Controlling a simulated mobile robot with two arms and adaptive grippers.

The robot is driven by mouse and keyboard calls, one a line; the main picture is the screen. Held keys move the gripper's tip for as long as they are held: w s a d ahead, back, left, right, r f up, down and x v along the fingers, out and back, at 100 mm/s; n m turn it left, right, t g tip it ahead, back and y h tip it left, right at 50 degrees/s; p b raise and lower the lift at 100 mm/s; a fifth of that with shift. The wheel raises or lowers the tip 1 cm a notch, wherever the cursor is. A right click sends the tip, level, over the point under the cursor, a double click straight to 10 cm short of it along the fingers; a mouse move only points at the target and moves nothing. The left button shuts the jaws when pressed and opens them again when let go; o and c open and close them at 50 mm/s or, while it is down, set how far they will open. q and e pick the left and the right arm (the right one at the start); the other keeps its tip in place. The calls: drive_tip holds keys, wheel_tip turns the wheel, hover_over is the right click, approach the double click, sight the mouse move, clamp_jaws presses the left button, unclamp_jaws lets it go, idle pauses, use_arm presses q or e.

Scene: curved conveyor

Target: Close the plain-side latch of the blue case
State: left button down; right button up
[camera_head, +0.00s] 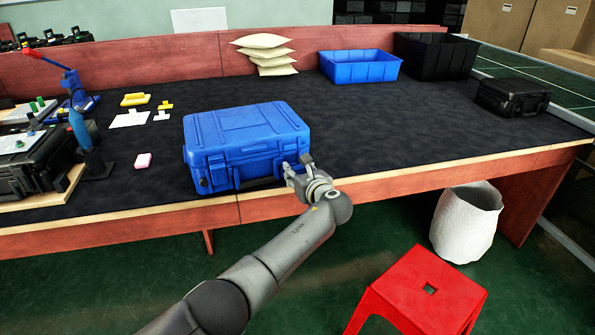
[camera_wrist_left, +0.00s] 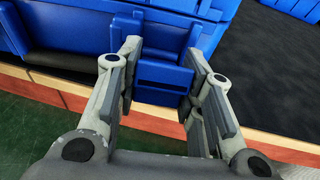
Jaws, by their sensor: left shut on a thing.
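The closed blue case (camera_head: 247,132) lies on the dark table top near its front edge. My left gripper (camera_head: 296,163) is at the right end of the case's front face. In the left wrist view the front of the case (camera_wrist_left: 75,25) fills the top, and a blue latch (camera_wrist_left: 162,76) sits between the two fingers of my left gripper (camera_wrist_left: 163,54). The fingers are shut on this latch, one on each side. In the head view the gripper hides most of this latch. My right gripper is not in view.
A blue bin (camera_head: 360,68), a black bin (camera_head: 436,56) and a black case (camera_head: 512,97) stand at the back right. A red stool (camera_head: 420,297) and a white basket (camera_head: 467,222) stand on the floor.

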use_arm(q)
drive_tip(key=c, duration=1)
unclamp_jaws()
drive_tip(key=shift+o, duration=0.2)
drive_tip(key=v, duration=1.2)
